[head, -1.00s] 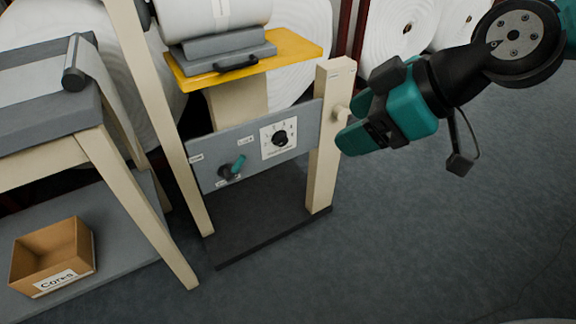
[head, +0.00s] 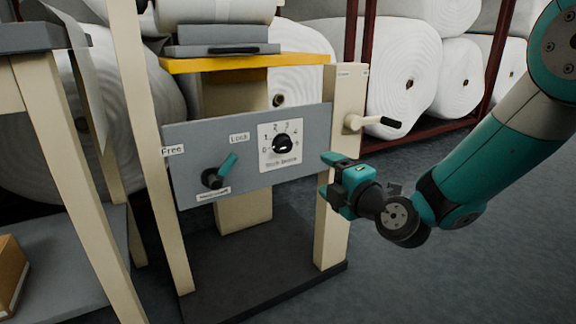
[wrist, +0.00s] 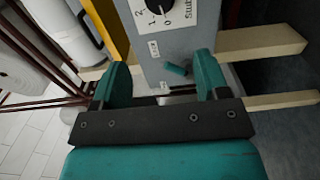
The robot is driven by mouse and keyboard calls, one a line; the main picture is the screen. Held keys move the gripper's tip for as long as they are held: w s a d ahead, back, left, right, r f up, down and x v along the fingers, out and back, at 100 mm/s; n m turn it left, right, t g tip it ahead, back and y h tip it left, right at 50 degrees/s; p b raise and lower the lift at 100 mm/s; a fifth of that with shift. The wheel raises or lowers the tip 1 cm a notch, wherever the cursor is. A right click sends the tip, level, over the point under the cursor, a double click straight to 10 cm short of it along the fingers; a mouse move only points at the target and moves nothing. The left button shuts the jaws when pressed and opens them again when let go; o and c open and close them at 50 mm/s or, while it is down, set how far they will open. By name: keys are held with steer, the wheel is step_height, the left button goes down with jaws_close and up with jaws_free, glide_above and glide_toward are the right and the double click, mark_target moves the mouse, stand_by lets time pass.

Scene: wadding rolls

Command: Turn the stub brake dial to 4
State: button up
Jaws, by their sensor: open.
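The stub brake dial (head: 283,143) is a black knob on a white scale plate numbered 0 to 5, on the grey panel (head: 190,140) of the stand. It shows at the top of the wrist view (wrist: 158,10), partly cut off. Where its pointer stands is too small to tell. My gripper (head: 324,175) is open and empty, right of the dial and a little lower, apart from it. In the wrist view its two teal fingers (wrist: 160,85) point toward the panel, with the teal lever handle (wrist: 177,69) showing between them.
The teal-handled lever (head: 226,166) sits left of the dial, between Free and Lock labels. A cream post (head: 333,225) with a black-tipped crank handle (head: 380,122) stands right of the panel. A yellow shelf (head: 230,63) is above. Large white rolls (head: 405,80) fill the rack behind.

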mark_target(287, 147)
steer(key=x, duration=1.5)
steer(key=shift+w+a, duration=0.2)
steer(key=shift+w, duration=0.05)
steer(key=shift+x, duration=0.8)
steer(key=c, duration=0.9)
